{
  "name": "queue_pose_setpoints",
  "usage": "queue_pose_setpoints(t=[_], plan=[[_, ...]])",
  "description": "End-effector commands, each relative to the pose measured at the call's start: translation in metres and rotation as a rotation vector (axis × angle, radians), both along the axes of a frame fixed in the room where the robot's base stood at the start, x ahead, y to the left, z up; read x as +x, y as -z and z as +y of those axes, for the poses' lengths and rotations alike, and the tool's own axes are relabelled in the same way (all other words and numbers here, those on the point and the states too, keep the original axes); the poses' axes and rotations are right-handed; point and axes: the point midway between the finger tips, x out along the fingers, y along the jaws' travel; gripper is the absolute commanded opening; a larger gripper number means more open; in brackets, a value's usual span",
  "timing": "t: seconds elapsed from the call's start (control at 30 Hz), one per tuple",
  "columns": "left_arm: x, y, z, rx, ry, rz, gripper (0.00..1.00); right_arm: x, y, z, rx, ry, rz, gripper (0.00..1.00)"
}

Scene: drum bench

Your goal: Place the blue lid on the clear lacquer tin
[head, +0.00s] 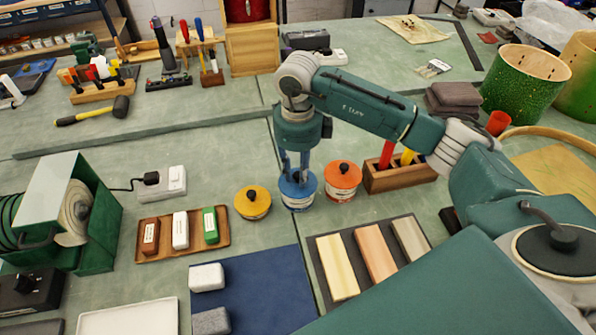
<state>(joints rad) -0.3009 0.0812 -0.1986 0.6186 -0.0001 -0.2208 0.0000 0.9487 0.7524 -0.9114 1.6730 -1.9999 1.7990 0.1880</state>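The blue lid (297,190) is at the middle of the bench, seated on or just above a tin (297,205) with a pale label, which I take to be the clear lacquer tin; its label is too small to read. My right gripper (295,178) points straight down over the blue lid, its two fingers reaching the lid's top. My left gripper is out of view.
A yellow-lidded tin (252,203) stands just left and an orange-lidded tin (342,180) just right. A wooden block (400,178) with upright tools is further right. A brown tray (183,233) and a blue mat (256,288) lie in front.

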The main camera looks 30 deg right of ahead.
Motion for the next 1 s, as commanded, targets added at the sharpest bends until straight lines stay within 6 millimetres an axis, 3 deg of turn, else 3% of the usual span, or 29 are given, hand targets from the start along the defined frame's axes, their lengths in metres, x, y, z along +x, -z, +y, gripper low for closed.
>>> queue_pose_setpoints(t=[0.4, 0.47, 0.8, 1.0], plan=[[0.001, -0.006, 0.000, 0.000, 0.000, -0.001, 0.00, 0.000, -0.006, 0.000, 0.000, 0.000, 0.000, 0.38], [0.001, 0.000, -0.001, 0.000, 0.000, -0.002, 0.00, 0.001, -0.010, 0.000, 0.001, 0.000, -0.003, 0.38], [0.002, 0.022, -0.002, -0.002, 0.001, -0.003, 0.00, 0.002, -0.081, 0.000, 0.001, 0.000, -0.008, 0.38], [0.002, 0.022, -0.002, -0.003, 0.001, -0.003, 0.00, 0.001, -0.114, 0.000, -0.002, 0.001, -0.003, 0.38]])
